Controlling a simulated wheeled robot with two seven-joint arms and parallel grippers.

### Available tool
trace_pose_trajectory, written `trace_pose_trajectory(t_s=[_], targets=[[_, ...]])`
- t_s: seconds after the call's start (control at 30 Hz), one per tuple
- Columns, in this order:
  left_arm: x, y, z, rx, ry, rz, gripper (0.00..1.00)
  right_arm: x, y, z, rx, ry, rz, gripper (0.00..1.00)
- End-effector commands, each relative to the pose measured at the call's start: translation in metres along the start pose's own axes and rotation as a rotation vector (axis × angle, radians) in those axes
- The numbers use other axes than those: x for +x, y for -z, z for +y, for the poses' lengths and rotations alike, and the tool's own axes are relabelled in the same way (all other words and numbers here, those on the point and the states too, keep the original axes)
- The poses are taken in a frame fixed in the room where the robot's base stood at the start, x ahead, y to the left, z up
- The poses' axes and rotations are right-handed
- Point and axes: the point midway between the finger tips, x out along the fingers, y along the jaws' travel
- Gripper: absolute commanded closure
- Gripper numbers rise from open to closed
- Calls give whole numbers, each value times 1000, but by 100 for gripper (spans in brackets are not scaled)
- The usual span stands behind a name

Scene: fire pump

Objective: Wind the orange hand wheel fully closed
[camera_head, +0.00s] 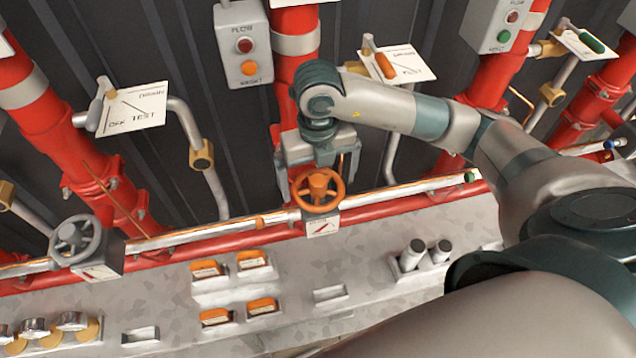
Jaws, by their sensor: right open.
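The orange hand wheel (318,190) sits near the middle of the head view, on the silver horizontal pipe (215,235) in front of a red upright pipe. A small white plate with a red mark (322,223) is just below it. My right gripper (315,178) comes down from above, right behind and over the wheel. Its fingers are apart, one on each side of the wheel's upper part. I cannot tell whether they touch the rim. My left gripper is not in view.
A grey hand wheel (76,240) is on the same pipe at left. A grey button box (243,45) hangs above. The grey bench (370,320) below carries orange-topped blocks (252,262) and two black-capped cylinders (412,255). Test levers with white plates (133,108) stand either side.

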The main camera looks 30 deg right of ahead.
Motion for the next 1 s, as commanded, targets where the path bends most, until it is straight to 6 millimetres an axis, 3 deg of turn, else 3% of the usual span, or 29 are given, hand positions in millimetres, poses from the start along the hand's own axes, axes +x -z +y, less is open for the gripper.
trace_pose_trajectory(t_s=[0.1,0.27,0.3,0.57,1.0], targets=[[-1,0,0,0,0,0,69,0,0,0,2,0,0,0],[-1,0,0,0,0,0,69,0,0,0,3,0,0,38],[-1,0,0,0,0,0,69,0,0,0,3,0,0,41],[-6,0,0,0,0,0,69,-1,1,0,104,-1,2,41],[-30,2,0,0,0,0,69,-2,1,1,622,-3,3,41]])
